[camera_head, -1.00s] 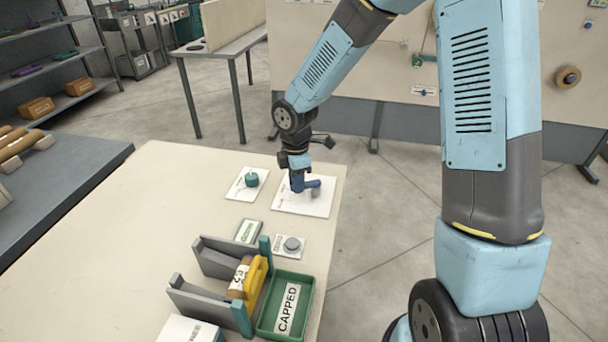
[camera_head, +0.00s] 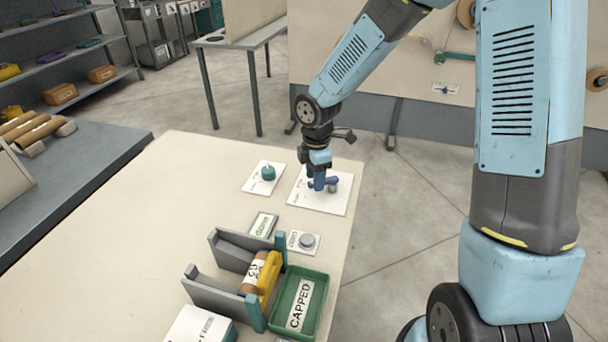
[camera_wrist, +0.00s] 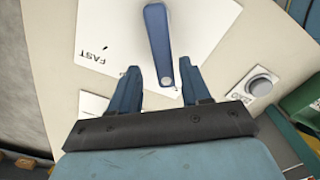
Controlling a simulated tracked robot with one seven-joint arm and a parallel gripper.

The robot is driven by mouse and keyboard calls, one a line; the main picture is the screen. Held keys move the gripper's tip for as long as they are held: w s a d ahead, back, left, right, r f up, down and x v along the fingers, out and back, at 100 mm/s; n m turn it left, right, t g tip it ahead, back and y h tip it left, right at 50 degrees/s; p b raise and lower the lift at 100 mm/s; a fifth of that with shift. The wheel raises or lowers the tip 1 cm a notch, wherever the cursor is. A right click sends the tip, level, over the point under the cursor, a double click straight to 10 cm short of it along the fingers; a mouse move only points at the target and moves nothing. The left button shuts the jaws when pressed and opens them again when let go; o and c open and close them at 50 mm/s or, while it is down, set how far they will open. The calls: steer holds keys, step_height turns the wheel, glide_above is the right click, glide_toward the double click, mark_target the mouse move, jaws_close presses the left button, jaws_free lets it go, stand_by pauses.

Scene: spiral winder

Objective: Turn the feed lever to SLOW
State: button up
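The feed lever (camera_wrist: 158,40) is a blue bar with a round metal dot at its near end, on a white plate (camera_wrist: 205,22). The word FAST is printed left of the lever in the wrist view; I cannot read SLOW. In the head view the plate (camera_head: 337,205) lies at the table's far right corner, the lever partly hidden by my gripper. My gripper (camera_wrist: 160,84) is open, with one blue finger on each side of the lever's near end and gaps visible. Whether the lever's raised part is between the fingers I cannot tell.
A teal knob (camera_head: 268,173) stands on a small plate left of the lever plate. A grey round button (camera_head: 306,241), a green CAPPED tray (camera_head: 322,290) and a grey cradle (camera_head: 205,290) with a brown and yellow roll are nearer. The table's left part is clear.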

steer(key=shift+r, duration=0.1)
step_height(320, 180, up, 13)
steer(key=shift+r, duration=0.2)
stand_by(0.5)
steer(key=s+d+r+m+t+h, duration=0.1)
steer(key=s+d+r+m, duration=0.35)
steer(key=d, duration=0.25)
steer(key=s+d+r+m+t, duration=0.2)
steer(key=s+d+r+m, duration=0.1)
steer(key=d+r+m, duration=0.35)
steer(key=s+d+r+m+t+y, duration=0.1)
steer(key=s+d+r+m, duration=0.3)
steer(key=s+d+m, duration=0.6)
steer(key=s+m+t, duration=0.1)
steer(key=s, duration=0.2)
steer(key=shift+d+m+t, duration=0.3)
